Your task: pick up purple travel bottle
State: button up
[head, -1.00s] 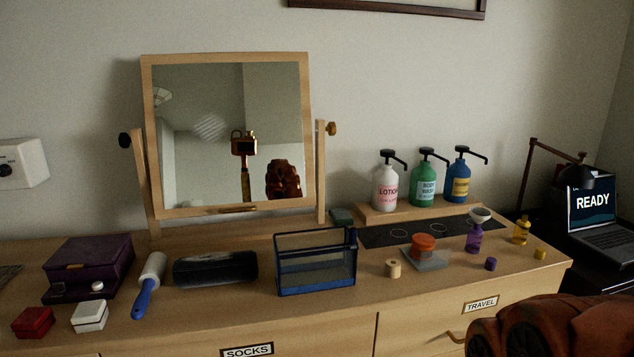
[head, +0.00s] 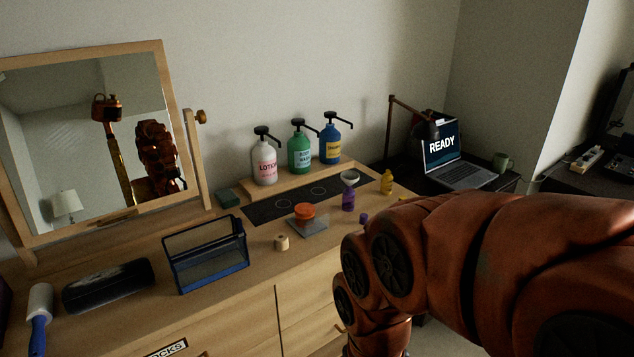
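The purple travel bottle (head: 348,199) stands upright on the dresser top, right of the orange round item. A pale funnel (head: 350,178) sits in its mouth. A small purple cap (head: 364,218) lies on the wood just in front of it. My arm fills the lower right of the head view, in front of the dresser. My gripper is not in view.
Three pump bottles, white (head: 263,161), green (head: 299,150) and blue (head: 330,143), stand on a wooden riser behind. A small yellow bottle (head: 386,182) stands to the right. A blue mesh basket (head: 206,253) is left. A laptop (head: 452,160) stands beyond the dresser.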

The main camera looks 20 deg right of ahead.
aim_at(349, 193)
jog(key=k, duration=0.5)
jog(key=z, duration=1.75)
jog(key=i, duration=1.15)
jog(key=u, duration=2.3)
jog(key=i, duration=0.5)
jog(key=u, duration=0.05)
